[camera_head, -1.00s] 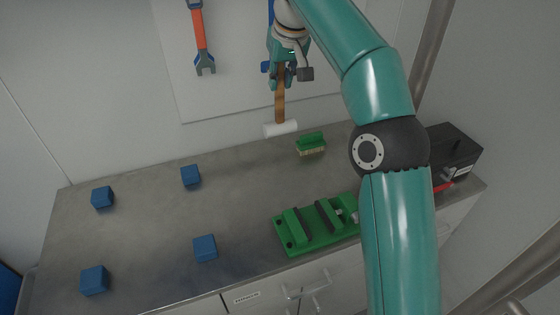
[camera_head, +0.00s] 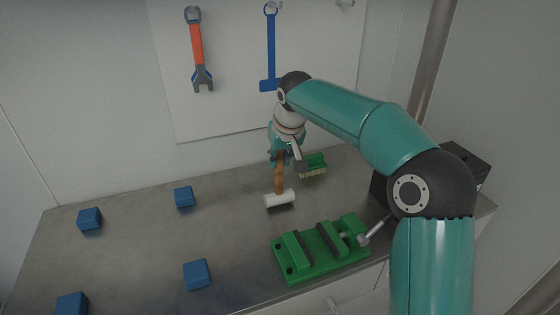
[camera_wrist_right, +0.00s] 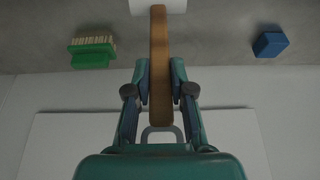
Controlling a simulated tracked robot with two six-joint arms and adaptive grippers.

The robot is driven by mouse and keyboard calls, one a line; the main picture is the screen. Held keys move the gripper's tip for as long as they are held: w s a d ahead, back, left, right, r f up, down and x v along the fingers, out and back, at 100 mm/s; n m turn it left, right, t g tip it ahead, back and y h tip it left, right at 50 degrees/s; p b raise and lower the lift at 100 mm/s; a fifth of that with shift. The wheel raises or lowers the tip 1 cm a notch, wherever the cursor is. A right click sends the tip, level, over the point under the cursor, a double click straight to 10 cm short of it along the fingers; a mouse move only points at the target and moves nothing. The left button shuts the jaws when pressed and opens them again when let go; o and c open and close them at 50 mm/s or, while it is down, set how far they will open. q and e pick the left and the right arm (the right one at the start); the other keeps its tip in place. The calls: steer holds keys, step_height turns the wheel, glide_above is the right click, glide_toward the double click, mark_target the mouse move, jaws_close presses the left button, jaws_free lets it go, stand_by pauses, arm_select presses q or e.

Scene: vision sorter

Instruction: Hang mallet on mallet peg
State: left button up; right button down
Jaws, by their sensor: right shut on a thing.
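The mallet has a wooden handle (camera_head: 279,179) and a white cylindrical head (camera_head: 280,199). My right gripper (camera_head: 280,158) is shut on the handle, and the head hangs down over the worktop. In the right wrist view the handle (camera_wrist_right: 159,50) runs between the fingers (camera_wrist_right: 160,90), with a grey loop (camera_wrist_right: 161,133) at its end and the white head cut off at the top edge. On the wall board, a bare peg (camera_head: 345,3) shows at the top edge, partly cut off. I cannot tell whether it is the mallet peg. My left gripper is not in view.
An orange wrench (camera_head: 197,45) and a blue tool (camera_head: 270,50) hang on the board. A green brush (camera_head: 315,162) stands just right of the mallet, and a green vise (camera_head: 318,249) sits in front. Several blue cubes (camera_head: 184,196) lie on the left.

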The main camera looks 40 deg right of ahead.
steer(key=shift+f, duration=0.1)
steer(key=shift+f, duration=0.2)
steer(key=c, duration=1)
jaws_free()
